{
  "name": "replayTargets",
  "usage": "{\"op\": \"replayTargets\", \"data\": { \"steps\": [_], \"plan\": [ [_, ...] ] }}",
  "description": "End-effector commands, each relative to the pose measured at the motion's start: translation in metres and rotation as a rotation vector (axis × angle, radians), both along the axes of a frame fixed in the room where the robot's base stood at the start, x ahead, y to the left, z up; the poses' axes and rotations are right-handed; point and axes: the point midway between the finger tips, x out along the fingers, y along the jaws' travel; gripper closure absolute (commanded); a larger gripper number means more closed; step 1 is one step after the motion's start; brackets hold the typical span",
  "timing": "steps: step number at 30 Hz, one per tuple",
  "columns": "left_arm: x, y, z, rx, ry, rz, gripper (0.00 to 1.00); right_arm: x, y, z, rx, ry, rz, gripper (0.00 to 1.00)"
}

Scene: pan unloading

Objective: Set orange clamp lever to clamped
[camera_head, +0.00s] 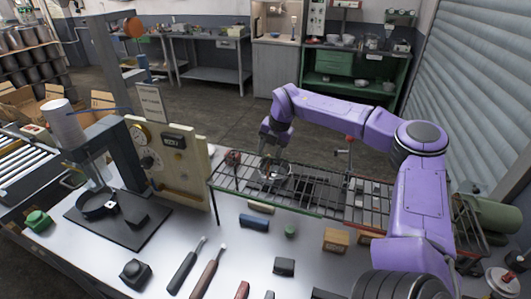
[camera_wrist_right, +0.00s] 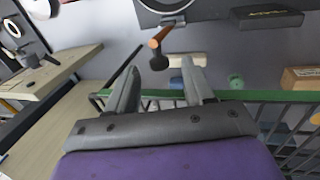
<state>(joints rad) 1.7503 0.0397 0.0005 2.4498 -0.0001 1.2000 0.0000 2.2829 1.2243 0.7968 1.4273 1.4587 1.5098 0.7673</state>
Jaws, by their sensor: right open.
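The orange lever (camera_head: 232,157) seems to be the small reddish piece with a dark end at the right edge of the cream panel (camera_head: 196,160). In the right wrist view an orange lever (camera_wrist_right: 167,33) with a dark rounded knob (camera_wrist_right: 158,60) stands out clearly. My right gripper (camera_head: 271,176) is open above the wire rack, a little right of the panel. In the right wrist view the knob appears between the open fingers (camera_wrist_right: 160,72); I see no contact and cannot tell the depth gap. My left gripper is out of view.
The wire rack (camera_head: 320,211) lies under my right arm. The white table (camera_head: 230,240) holds a black stand (camera_head: 110,150), loose tools, a blue block (camera_head: 254,222), a green piece (camera_head: 290,231) and a wooden block (camera_head: 336,240). The panel stands upright left of my gripper.

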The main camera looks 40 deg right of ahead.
Motion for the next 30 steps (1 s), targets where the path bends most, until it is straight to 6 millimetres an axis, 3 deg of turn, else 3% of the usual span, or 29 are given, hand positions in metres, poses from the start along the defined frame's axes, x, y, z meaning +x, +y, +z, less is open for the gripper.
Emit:
{"op": "replayTargets", "data": {
  "steps": [6, 13, 14, 18, 19, 30],
  "plan": [
    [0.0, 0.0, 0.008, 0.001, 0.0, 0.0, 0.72, 0.006, 0.003, -0.021, 0.0, 0.0, 0.001, 0.48],
    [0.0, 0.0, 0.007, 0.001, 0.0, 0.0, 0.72, 0.006, 0.003, -0.024, -0.001, -0.001, 0.001, 0.48],
    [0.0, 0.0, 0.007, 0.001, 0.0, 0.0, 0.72, 0.006, 0.003, -0.024, -0.001, -0.001, 0.001, 0.51],
    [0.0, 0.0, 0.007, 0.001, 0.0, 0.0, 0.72, 0.006, 0.003, -0.024, -0.001, -0.001, 0.001, 0.97],
    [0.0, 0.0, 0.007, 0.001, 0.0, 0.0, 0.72, 0.006, 0.003, -0.023, -0.001, -0.001, 0.001, 1.0],
    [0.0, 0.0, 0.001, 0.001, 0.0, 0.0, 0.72, 0.012, 0.005, -0.024, -0.002, -0.002, 0.011, 1.0]
  ]
}}
